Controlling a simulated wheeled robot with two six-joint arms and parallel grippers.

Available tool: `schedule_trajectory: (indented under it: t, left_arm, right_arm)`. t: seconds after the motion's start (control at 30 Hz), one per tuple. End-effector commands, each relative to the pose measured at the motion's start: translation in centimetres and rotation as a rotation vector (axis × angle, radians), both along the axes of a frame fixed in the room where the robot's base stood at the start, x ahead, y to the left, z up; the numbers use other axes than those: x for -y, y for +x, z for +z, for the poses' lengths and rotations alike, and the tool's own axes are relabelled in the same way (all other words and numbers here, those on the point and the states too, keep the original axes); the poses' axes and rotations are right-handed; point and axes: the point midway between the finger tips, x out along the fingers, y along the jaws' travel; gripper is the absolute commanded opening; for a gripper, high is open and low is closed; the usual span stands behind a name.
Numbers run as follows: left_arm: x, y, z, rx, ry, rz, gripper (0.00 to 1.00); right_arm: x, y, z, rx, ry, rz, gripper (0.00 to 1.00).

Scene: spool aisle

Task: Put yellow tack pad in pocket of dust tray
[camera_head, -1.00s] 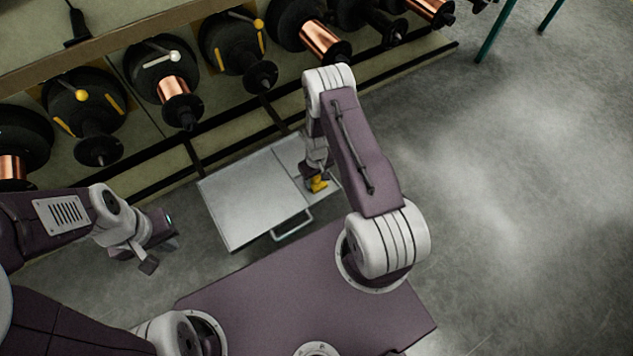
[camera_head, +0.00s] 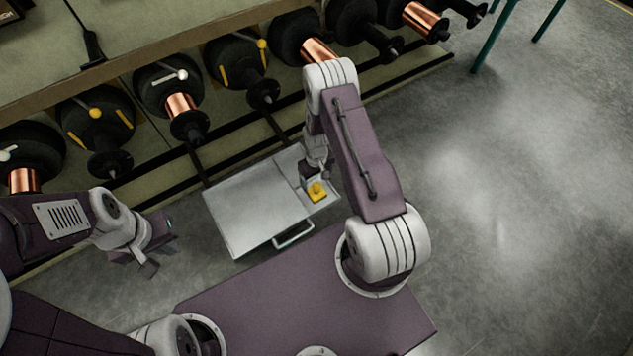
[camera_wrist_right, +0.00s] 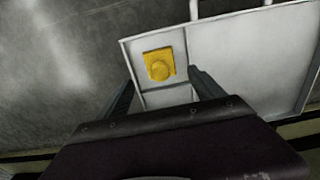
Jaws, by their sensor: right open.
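The tray (camera_wrist_right: 240,60) has a large bare section beside the pocket. My right gripper (camera_wrist_right: 163,92) is open and empty, its fingers apart and clear of the pad. In the head view my right gripper (camera_head: 308,174) is just behind the pad, partly hidden by its arm. My left gripper (camera_head: 140,262) hangs left of the tray; its jaw opening is unclear.
A rack of black spools, some with copper wire (camera_head: 180,105), runs along the back behind the tray. The tray's handle (camera_head: 294,235) faces my base. Open concrete floor (camera_head: 500,200) lies to the right, with teal legs (camera_head: 495,38) at the far right.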

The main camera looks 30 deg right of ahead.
Motion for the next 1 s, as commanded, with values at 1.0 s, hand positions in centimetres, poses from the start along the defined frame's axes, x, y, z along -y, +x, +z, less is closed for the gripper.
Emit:
schedule_trajectory:
  t: [1.0]
  left_arm:
    - [0.0, 0.0, 2.5, 0.0, 0.0, 0.0, 0.0]
  right_arm:
    - [-7.3, -11.4, 27.9, 0.098, 0.02, -0.093, 0.77]
